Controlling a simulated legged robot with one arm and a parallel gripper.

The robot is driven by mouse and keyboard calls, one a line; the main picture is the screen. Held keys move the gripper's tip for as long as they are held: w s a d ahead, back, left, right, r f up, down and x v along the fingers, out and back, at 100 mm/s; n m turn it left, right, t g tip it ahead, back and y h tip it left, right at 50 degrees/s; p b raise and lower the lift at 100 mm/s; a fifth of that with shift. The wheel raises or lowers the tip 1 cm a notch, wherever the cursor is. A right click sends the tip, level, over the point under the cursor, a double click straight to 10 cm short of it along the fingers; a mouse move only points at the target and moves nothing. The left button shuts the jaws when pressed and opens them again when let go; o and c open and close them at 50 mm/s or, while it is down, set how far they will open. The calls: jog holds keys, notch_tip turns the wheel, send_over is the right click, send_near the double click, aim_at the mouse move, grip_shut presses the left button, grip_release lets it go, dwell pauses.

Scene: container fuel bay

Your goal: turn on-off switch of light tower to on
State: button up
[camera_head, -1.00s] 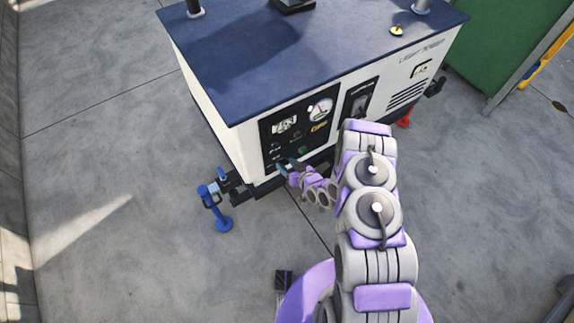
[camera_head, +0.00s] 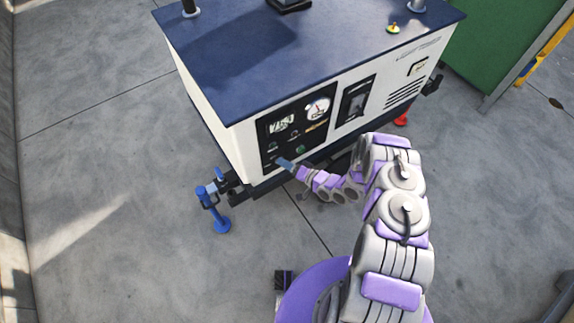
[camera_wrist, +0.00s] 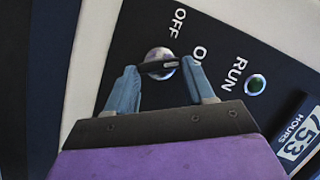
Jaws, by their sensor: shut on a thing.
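The light tower (camera_head: 225,95) is a white housing with a dark blue top, and its black control panel (camera_head: 268,133) faces me. The on-off switch (camera_wrist: 158,56) is a round silver knob with a black bar, seen in the wrist view beside the printed OFF label (camera_wrist: 179,22). A second label, partly covered by a finger, starts with O. My gripper (camera_wrist: 160,70) has its two blue-grey fingers on either side of the bar, shut on the switch. In the head view my gripper (camera_head: 286,163) is at the panel's lower part, where the switch is too small to read.
A green round lamp (camera_wrist: 255,84) sits by the RUN label, with an hours counter (camera_wrist: 299,134) at the right. A round gauge (camera_head: 317,108) is higher on the panel. A blue jack leg (camera_head: 216,206) stands at the left corner. Open concrete floor surrounds the tower.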

jog(key=shift+w+d, duration=0.15)
jog(key=shift+d, duration=0.05)
dwell(0.4)
jog(key=o, duration=1)
jog(key=shift+o, duration=0.2)
jog(key=p+v, duration=0.3)
jog(key=v, duration=1.4)
jog(key=shift+d+f, duration=0.25)
